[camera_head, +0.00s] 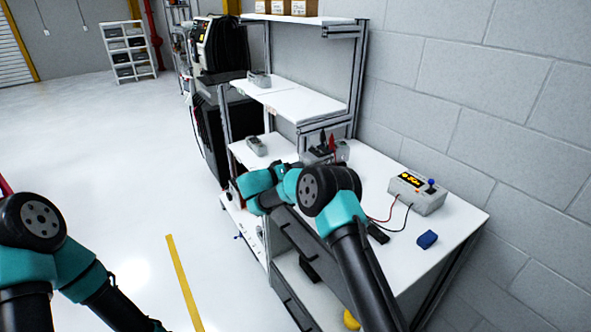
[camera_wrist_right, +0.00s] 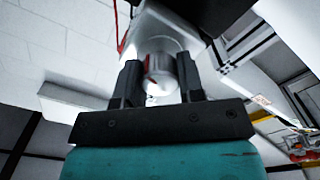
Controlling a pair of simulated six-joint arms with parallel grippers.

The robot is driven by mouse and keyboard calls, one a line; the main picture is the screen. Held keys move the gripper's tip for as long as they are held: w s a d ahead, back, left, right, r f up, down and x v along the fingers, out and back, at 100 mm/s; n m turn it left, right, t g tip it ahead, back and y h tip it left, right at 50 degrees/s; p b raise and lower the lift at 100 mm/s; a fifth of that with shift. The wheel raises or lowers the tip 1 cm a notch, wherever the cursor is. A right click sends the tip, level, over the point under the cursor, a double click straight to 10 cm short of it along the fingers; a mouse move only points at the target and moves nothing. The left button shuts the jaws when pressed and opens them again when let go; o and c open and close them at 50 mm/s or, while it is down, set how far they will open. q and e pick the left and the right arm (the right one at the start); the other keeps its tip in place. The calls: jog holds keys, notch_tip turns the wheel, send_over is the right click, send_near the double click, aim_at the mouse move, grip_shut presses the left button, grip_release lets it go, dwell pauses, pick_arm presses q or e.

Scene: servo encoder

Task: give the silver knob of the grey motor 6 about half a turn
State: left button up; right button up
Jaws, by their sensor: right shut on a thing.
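In the right wrist view a round silver knob (camera_wrist_right: 160,76) sits between the two dark fingers of my right gripper (camera_wrist_right: 159,66). The gripper is shut on the knob, one finger on each side. The pale grey body of motor 6 (camera_wrist_right: 165,38) lies just beyond the knob. In the head view my right arm reaches over the left part of the workbench, and its joints cover the knob, so I cannot make out the fingers or motor there. My left arm is at the lower left, and its gripper is outside the picture.
The white workbench (camera_head: 450,218) stands against a block wall. Shelves (camera_head: 292,100) rise behind. The floor at left is clear.

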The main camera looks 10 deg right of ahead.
jog(key=n, duration=0.4)
jog(key=shift+n, duration=0.4)
jog(key=n, duration=1.3)
jog(key=shift+n, duration=0.4)
jog(key=o, duration=0.9)
jog(key=v, duration=1.7)
jog(key=shift+a, duration=0.2)
